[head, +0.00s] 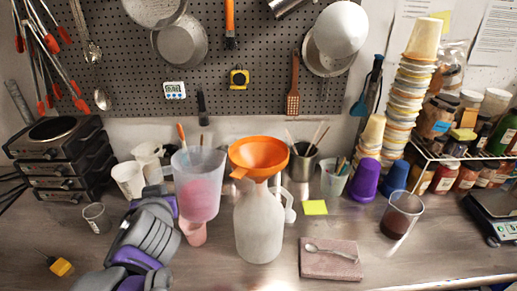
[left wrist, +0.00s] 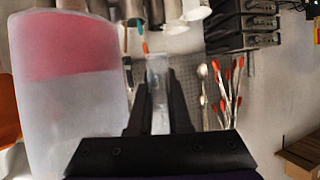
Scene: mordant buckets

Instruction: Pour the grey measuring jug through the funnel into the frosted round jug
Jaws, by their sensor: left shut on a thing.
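The grey measuring jug (head: 198,170) is translucent, with pink liquid in it, and stands close to upright left of the funnel. It fills the left of the left wrist view (left wrist: 68,105), which looks upside down. My left gripper (left wrist: 158,85) is shut on a pale translucent part between its fingers, seemingly the jug's handle. In the head view my left arm reaches in from below left, and its fingertips are hard to make out. The orange funnel (head: 259,153) sits in the mouth of the frosted round jug (head: 258,228), which has a side handle. My right gripper is not in view.
A small pink vessel (head: 195,233) shows just below the measuring jug. A metal pot (head: 302,162) with sticks stands behind the funnel. A spoon lies on a folded cloth (head: 331,264) at the right. A cup of dark liquid (head: 401,214) stands farther right.

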